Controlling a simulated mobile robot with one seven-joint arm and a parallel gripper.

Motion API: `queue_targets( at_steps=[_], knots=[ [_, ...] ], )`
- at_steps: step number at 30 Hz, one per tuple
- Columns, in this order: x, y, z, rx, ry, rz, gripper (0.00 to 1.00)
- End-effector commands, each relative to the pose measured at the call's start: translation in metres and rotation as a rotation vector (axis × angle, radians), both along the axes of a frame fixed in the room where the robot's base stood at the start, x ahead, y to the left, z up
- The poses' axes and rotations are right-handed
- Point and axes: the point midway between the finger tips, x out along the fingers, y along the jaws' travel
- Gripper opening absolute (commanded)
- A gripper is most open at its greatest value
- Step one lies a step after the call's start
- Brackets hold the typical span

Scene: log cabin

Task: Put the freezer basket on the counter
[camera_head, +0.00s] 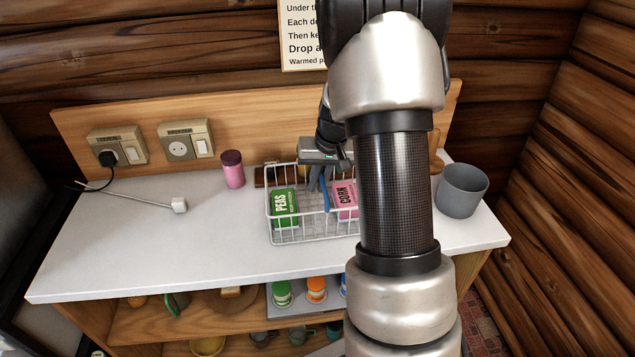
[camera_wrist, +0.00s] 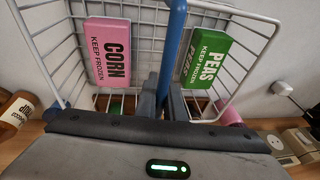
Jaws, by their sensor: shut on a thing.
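The freezer basket (camera_head: 285,238) is white wire and holds a green PEAS box (camera_head: 285,207) and a pink CORN box (camera_head: 346,199). It is over the middle of the white counter (camera_head: 130,235); I cannot tell whether its base touches. My gripper (camera_head: 319,184) reaches down into it from above. In the wrist view, my gripper (camera_wrist: 164,102) is shut on the basket's blue bar (camera_wrist: 173,50), between the CORN box (camera_wrist: 107,52) and the PEAS box (camera_wrist: 205,57). My arm hides the basket's right end in the head view.
A pink jar (camera_head: 232,170) stands left of the basket and a grey pot (camera_head: 462,190) at the right end. A cable with a white plug (camera_head: 179,205) lies on the left. Sockets (camera_head: 180,147) are on the backboard. Shelves below hold jars and mugs. The counter's left front is clear.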

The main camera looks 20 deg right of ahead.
Motion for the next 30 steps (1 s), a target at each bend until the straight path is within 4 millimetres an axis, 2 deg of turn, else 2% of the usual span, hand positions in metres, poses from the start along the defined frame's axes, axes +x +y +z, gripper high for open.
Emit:
queue_targets(
  at_steps=[5,6,9,19,23,30],
  knots=[
    [0.001,0.000,0.000,-0.001,-0.003,0.001,0.00],
    [0.000,0.000,0.000,0.000,0.000,0.000,0.14],
    [0.000,0.000,0.000,0.000,0.000,0.000,0.27],
    [0.000,0.000,0.003,-0.001,-0.001,0.001,0.27],
    [-0.004,-0.002,0.018,-0.003,-0.004,0.001,0.27],
    [-0.017,-0.005,0.068,-0.002,-0.006,0.000,0.27]
  ],
)
